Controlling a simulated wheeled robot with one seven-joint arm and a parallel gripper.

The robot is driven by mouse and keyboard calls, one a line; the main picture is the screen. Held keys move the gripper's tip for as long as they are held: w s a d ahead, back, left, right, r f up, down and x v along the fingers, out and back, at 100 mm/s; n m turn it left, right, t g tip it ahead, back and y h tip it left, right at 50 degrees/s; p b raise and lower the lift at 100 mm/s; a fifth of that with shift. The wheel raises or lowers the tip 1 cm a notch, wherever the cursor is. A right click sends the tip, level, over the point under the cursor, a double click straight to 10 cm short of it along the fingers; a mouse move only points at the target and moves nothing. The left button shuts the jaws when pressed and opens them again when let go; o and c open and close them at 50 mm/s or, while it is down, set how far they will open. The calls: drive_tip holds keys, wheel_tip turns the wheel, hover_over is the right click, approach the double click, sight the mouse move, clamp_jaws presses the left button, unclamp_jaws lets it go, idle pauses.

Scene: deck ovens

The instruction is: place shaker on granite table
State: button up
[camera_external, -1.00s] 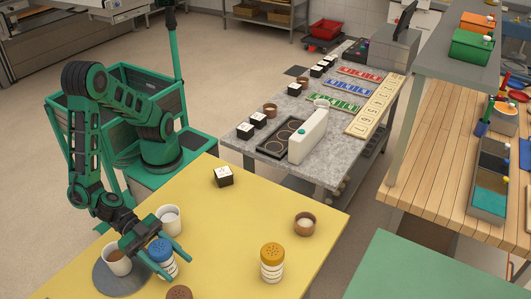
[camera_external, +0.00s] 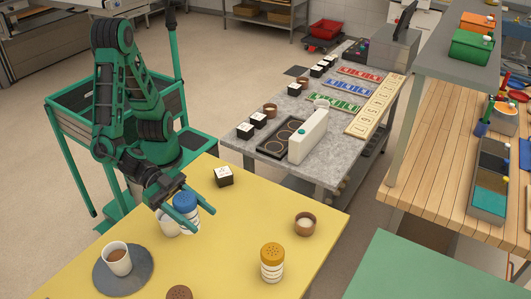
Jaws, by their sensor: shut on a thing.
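My gripper (camera_external: 190,207) is shut on a shaker with a blue lid (camera_external: 185,202) and a white banded body. It holds the shaker upright, in front of a white cup (camera_external: 166,222) on the yellow table; I cannot tell its exact height above the tabletop. A second shaker with an orange-yellow lid (camera_external: 272,264) stands on the yellow table at the front right. The granite table (camera_external: 352,150) is a grey speckled top behind and to the right of the yellow table.
The granite table bears a white upright box (camera_external: 308,137), a black tray with rings (camera_external: 281,137), dark cubes and coloured racks. On the yellow table (camera_external: 225,240) are a brown-filled cup (camera_external: 117,258) on a grey disc, a brown bowl (camera_external: 305,223) and a black-and-white cube (camera_external: 223,176).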

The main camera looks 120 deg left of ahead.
drive_tip(key=w+a+n+g+y, duration=0.1)
drive_tip(key=w+a+n+y, duration=0.2)
drive_tip(key=w+a, duration=0.5)
drive_tip(key=w+a+n+g+y, duration=0.2)
drive_tip(key=w+a+n+y, duration=0.15)
drive_tip(key=a, duration=0.85)
drive_tip(key=w+a+n+g+y, duration=0.1)
drive_tip(key=w+a+n+y, duration=0.3)
drive_tip(key=a, duration=0.6)
drive_tip(key=s+a+n+g+y, duration=0.2)
drive_tip(key=a+n+g, duration=0.25)
drive_tip(key=a, duration=1.55)
drive_tip(key=s+a+n+g+y, duration=0.25)
drive_tip(key=a+g, duration=0.35)
drive_tip(key=a, duration=1.4)
drive_tip(key=shift+n, duration=0.25)
drive_tip(key=f, duration=0.7)
drive_tip(key=w+f, duration=0.1)
drive_tip(key=f, duration=0.3)
drive_tip(key=shift+a, duration=0.15)
drive_tip(key=shift+r, duration=0.1)
drive_tip(key=o, duration=1.3)
